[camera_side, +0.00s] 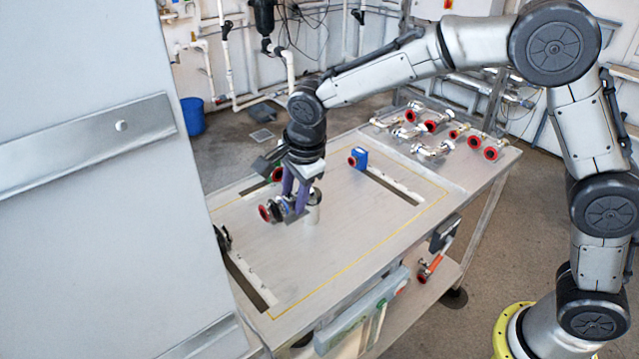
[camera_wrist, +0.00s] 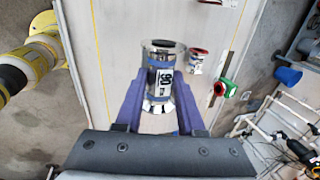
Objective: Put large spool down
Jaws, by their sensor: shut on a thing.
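The large spool (camera_wrist: 160,82) is a shiny metal cylinder with a black-and-white printed label, seen between my purple fingers in the wrist view. My gripper (camera_side: 297,203) is shut on it, one finger on each side. In the side view the spool (camera_side: 314,205) is partly hidden behind the fingers and stands roughly upright over the steel table (camera_side: 365,245). I cannot tell whether its lower end touches the table top.
Red-ended fittings (camera_side: 269,211) are close left of my gripper. A blue block with a red end (camera_side: 358,158) stands behind. Several red-capped pipe pieces (camera_side: 432,123) lie at the table's back right. A grey cabinet (camera_side: 95,190) fills the left. The table's front middle is clear.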

